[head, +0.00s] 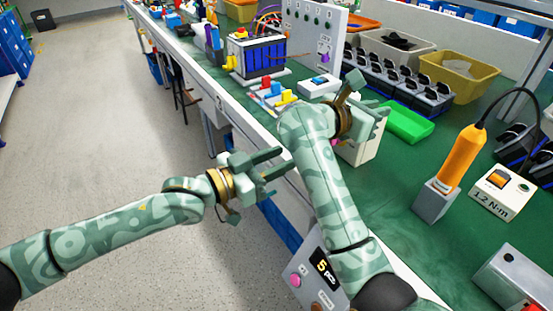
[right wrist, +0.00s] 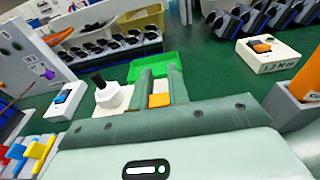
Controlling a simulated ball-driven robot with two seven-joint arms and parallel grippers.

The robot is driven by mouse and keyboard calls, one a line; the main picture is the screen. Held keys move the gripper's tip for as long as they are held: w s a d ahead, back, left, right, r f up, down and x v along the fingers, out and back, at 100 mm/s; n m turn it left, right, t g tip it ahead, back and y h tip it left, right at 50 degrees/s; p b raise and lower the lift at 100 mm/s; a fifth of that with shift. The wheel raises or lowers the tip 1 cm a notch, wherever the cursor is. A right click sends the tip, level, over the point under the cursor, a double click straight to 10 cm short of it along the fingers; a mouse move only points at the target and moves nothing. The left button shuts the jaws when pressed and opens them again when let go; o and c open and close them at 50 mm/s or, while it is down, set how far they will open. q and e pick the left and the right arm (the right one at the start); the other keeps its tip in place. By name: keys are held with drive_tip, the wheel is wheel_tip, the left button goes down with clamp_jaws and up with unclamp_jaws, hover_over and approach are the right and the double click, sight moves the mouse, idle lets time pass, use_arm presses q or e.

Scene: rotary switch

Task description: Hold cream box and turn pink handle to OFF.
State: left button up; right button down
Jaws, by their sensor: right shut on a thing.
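The cream box (head: 362,150) stands on the green bench below and beside my right gripper (head: 372,120), which hides much of it. In the right wrist view, a pale part of the box with a black knob (right wrist: 98,80) shows left of the fingers. My right gripper (right wrist: 160,80) is shut on the box, and a small orange patch (right wrist: 158,100) shows between its fingers. I cannot make out a pink handle or an OFF mark. My left gripper (head: 278,163) is open and empty, left of the box, near the bench's front edge.
A green tray (head: 408,124) lies just behind the box. An orange screwdriver in a grey stand (head: 436,200) and a torque box (head: 500,192) stand to the right. A white switch box (head: 318,86) stands behind on the left. Bare bench lies right of my right forearm.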

drive_tip(key=c, duration=1.3)
unclamp_jaws()
drive_tip(key=shift+o, duration=0.2)
drive_tip(key=shift+a, duration=0.1)
drive_tip(key=v, duration=1.1)
drive_tip(key=shift+s+a, duration=0.2)
drive_tip(key=shift+a, duration=0.15)
